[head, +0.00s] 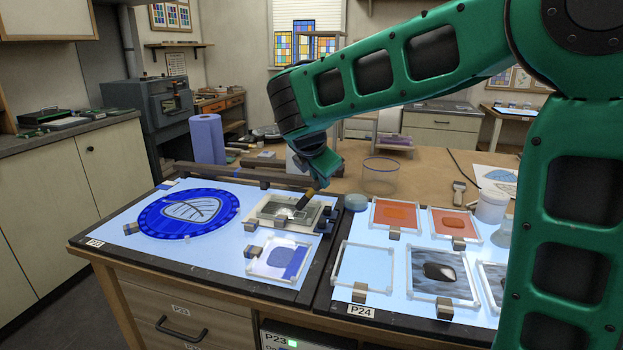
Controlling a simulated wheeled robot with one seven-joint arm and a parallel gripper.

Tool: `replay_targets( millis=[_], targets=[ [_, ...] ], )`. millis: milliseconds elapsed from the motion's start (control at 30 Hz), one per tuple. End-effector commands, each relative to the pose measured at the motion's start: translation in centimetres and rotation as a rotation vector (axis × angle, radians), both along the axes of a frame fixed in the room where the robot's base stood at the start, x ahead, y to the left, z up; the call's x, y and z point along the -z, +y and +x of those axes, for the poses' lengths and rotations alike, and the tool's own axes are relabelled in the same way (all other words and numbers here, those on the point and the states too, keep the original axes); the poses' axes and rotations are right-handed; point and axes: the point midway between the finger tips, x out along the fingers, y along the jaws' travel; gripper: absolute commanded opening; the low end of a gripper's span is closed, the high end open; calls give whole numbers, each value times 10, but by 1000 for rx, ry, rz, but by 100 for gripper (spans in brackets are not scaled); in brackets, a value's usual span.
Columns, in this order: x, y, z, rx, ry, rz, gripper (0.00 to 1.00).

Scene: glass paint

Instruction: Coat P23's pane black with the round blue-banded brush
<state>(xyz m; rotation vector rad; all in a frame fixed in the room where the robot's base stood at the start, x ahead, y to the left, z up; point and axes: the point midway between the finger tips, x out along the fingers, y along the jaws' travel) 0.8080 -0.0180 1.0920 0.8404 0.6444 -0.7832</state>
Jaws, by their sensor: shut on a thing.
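My gripper (318,178) is shut on a brush (304,201) above the left light table (200,262). The brush slants down to the left, and its pale bristles are over or on a small grey glass slab in a beige frame (256,221); contact is not clear. The brush's band is too small to make out. A round blue disc with a pale leaf (160,222) lies to the left.
The right light table, marked P24 (360,310), holds orange panes (395,213), an empty frame (363,266) and dark-blotched grey panes (440,272). A round pale-blue pot (356,202) and small dark blocks stand near the slab. A blue paper roll (207,138) stands behind.

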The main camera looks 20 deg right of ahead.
Motion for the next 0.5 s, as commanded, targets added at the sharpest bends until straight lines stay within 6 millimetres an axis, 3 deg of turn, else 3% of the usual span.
replay_targets(
  millis=[300, 500],
  targets=[
    [-1, -18, -11, 1, -1, 0, 0],
    [-4, -19, -12, 1, -2, 0, 0]
  ],
)
